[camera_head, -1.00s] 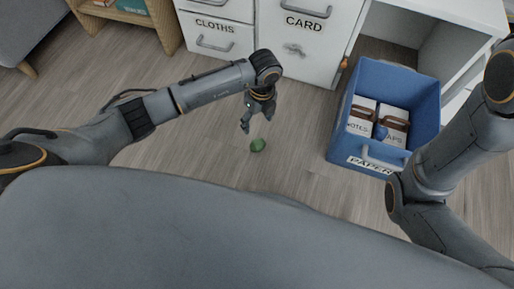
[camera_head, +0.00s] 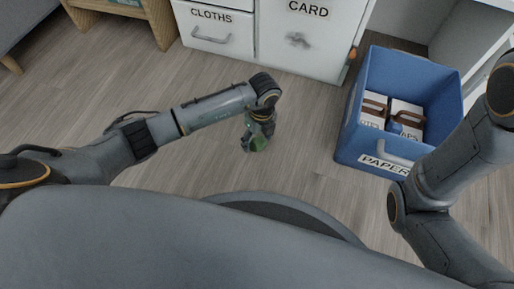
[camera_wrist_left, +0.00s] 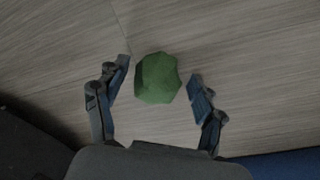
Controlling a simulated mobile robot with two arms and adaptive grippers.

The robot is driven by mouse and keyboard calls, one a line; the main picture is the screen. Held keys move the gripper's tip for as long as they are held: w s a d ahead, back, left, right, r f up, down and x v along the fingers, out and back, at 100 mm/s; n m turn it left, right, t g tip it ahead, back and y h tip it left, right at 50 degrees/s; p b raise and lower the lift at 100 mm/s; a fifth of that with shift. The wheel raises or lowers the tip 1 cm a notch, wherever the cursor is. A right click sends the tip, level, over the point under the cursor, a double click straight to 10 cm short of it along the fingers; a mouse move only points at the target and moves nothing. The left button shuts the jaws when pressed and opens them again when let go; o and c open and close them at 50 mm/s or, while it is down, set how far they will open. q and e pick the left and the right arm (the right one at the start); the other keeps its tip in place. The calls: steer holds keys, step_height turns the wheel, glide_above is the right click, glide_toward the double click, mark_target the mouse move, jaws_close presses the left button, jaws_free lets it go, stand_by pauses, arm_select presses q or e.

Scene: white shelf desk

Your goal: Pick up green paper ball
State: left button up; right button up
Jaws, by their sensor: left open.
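The green paper ball (camera_head: 259,143) lies on the wooden floor, partly hidden by my left gripper (camera_head: 254,146) in the head view. In the left wrist view the ball (camera_wrist_left: 158,78) is faceted and sits between the open fingertips of my left gripper (camera_wrist_left: 161,77), with a gap on each side. It reaches a little beyond the tips. The fingers do not appear to touch it. My right arm comes in at the right of the head view, but its gripper is out of frame.
A blue bin labelled PAPER (camera_head: 357,145), holding white boxes with brown handles, stands to the right. White drawers labelled CLOTHS (camera_head: 213,33) and CARD (camera_head: 308,40) are at the back. The floor between gripper and bin is clear.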

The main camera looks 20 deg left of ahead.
arm_select(q)
steer(key=shift+f, duration=0.1)
steer(key=c, duration=0.9)
